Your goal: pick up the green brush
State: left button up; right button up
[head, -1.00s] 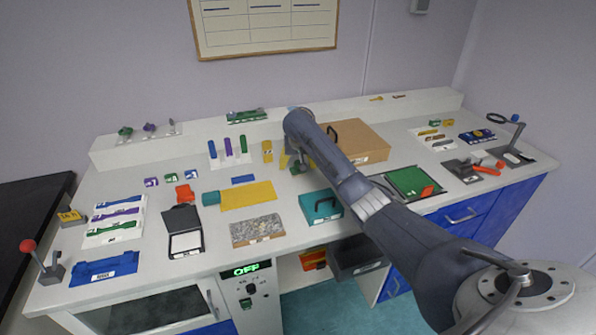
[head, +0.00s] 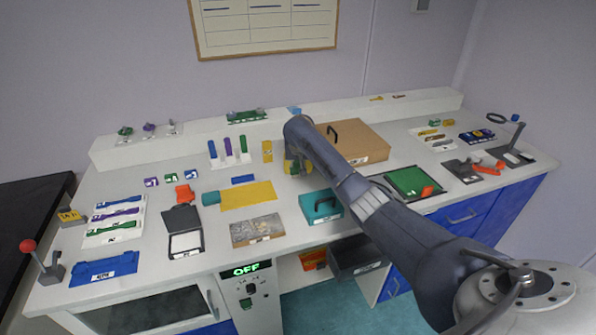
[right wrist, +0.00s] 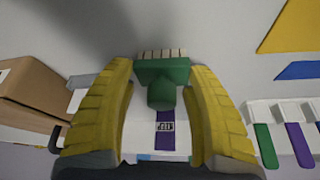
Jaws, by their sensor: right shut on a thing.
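The green brush (right wrist: 162,75) is in the right wrist view, with its pale bristles towards the top of the picture and its rounded handle facing the camera. My right gripper (right wrist: 160,95) has its two yellow fingers on either side of the brush and is shut on it. In the head view my right gripper (head: 294,166) is over the middle of the bench, left of the cardboard box, partly covered by my own arm. I cannot make out the brush there. My left gripper is not in view.
A cardboard box (head: 355,145) stands close to the right of my gripper. A teal case (head: 320,206), a yellow sheet (head: 248,195) and a rack of coloured bars (head: 228,148) lie around it. A white piece with a purple label (right wrist: 165,138) shows behind the brush.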

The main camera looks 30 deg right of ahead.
aim_at(298, 162)
jog(key=c, duration=0.4)
jog(key=shift+o, duration=0.2)
notch_tip(298, 162, up, 20)
dwell(0.5)
